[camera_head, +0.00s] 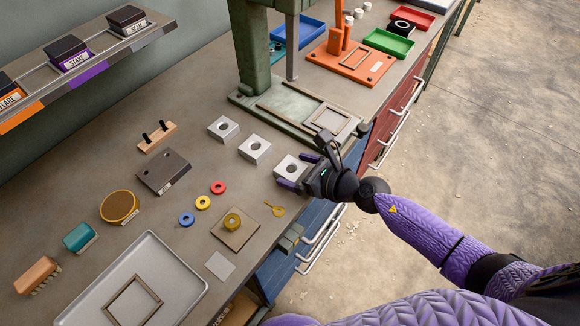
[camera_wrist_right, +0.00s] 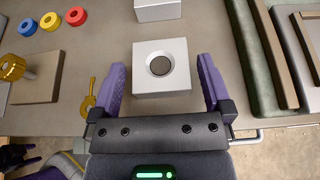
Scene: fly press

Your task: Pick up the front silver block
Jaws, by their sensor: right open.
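Three silver blocks with a round hole in the top stand in a slanting row on the bench. The front silver block (camera_head: 290,166) is the one nearest the bench's front edge; the middle block (camera_head: 255,149) and the far block (camera_head: 223,128) are behind it. My right gripper (camera_head: 299,171) is open, with its purple fingers on either side of the front block. In the right wrist view the front block (camera_wrist_right: 147,84) sits between the spread fingers, with a gap on both sides.
The green press (camera_head: 262,115) stands close to the right of the blocks. A small gold key-like piece (camera_head: 275,209) lies left of my gripper, near a brown plate (camera_head: 240,241) with a gold knob. Coloured rings and a grey tray (camera_head: 75,318) are further left.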

